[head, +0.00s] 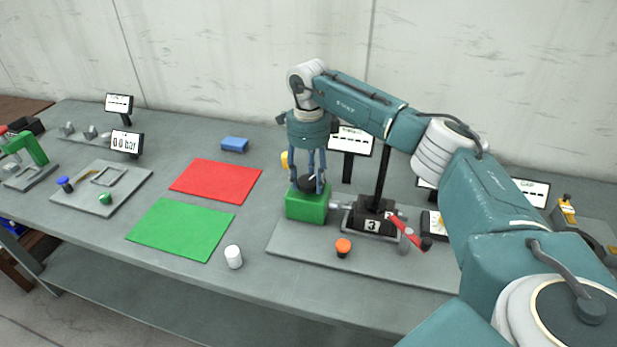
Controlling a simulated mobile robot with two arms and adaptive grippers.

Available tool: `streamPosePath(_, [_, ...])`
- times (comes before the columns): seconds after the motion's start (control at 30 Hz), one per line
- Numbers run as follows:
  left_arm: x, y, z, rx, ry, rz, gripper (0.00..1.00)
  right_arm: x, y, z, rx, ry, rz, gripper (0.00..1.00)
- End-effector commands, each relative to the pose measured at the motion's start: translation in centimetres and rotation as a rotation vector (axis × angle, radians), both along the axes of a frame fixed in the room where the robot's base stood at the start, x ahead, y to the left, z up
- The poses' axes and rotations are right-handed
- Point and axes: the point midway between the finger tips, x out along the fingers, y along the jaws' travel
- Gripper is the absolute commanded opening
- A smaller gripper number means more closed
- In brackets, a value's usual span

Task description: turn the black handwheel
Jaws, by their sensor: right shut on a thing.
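The black handwheel (311,186) sits on top of a green block (305,208) on a grey base plate (290,238). My right gripper (309,178) points straight down over it, with its blue-grey fingers around the wheel, shut on it. The fingers hide part of the wheel. To the right of the green block stands a black housing (373,209) marked 3, with a black post and a red lever (408,231). My left gripper is not in view.
An orange button (343,246) is on the base plate. A white cylinder (233,256), a green mat (182,229), a red mat (216,180) and a blue block (235,144) lie to the left. Display signs (351,141) stand behind. My right arm covers much of the right side.

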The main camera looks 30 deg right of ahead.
Motion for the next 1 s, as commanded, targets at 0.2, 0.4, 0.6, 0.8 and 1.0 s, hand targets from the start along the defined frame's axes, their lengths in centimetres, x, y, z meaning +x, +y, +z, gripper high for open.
streamPosePath(0.2, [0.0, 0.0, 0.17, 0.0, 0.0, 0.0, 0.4, 0.09, -0.11, 0.17, -0.001, -0.003, -0.208, 0.2])
streamPosePath(0.4, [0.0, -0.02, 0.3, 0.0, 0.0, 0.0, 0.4, 0.1, -0.11, 0.19, 0.0, -0.004, -0.399, 0.2])
streamPosePath(0.6, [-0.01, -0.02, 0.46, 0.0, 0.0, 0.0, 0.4, 0.11, -0.12, 0.22, 0.0, -0.004, -0.589, 0.2])
streamPosePath(0.8, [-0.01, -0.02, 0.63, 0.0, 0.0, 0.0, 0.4, 0.11, -0.13, 0.23, 0.0, -0.005, -0.779, 0.2])
streamPosePath(1.0, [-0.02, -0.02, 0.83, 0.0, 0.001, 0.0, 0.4, 0.12, -0.12, 0.24, 0.0, -0.005, -0.969, 0.2])
